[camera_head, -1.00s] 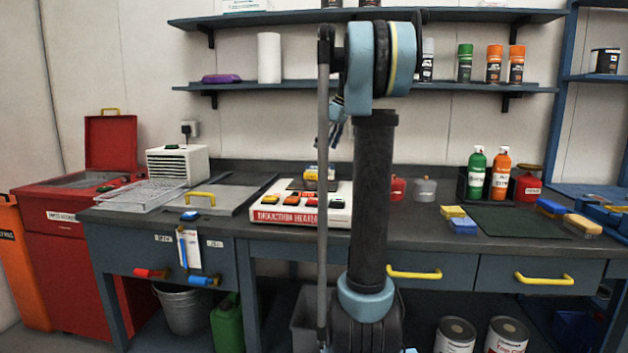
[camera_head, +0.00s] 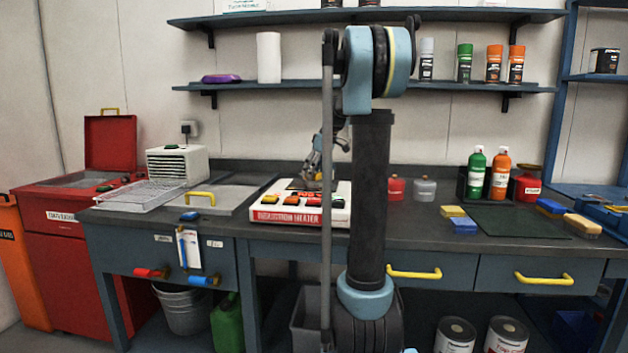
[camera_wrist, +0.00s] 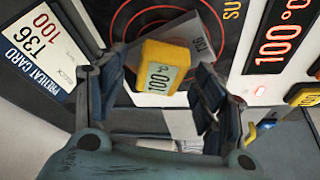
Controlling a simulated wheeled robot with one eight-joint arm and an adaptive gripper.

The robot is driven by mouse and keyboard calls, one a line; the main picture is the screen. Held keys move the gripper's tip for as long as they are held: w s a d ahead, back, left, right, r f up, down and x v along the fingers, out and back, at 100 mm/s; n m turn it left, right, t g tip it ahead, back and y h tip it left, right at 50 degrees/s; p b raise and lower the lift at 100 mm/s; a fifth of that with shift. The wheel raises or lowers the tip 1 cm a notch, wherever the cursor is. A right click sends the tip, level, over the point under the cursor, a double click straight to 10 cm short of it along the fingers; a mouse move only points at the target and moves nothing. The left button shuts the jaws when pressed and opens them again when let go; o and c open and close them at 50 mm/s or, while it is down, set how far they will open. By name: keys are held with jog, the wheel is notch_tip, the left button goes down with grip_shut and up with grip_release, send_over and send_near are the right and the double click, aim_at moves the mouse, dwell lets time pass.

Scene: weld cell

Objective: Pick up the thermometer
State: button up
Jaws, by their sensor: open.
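The thermometer (camera_wrist: 163,66) is a small yellow block with a pale display reading about 100. My gripper (camera_wrist: 157,76) is open, with one dark finger on each side of the thermometer. I cannot tell whether the fingers touch it. In the head view my gripper (camera_head: 318,163) is low over the back of the induction heater (camera_head: 290,217) and mostly hides the thermometer there.
A red 100 °C display (camera_wrist: 278,36) and another yellow item (camera_wrist: 303,95) are at right. In the head view, red and grey containers (camera_head: 424,189) stand right of the heater, behind my arm.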

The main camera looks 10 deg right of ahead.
jog(key=shift+a+f, duration=0.1)
jog(key=shift+f, duration=0.2)
jog(key=c, duration=1.3)
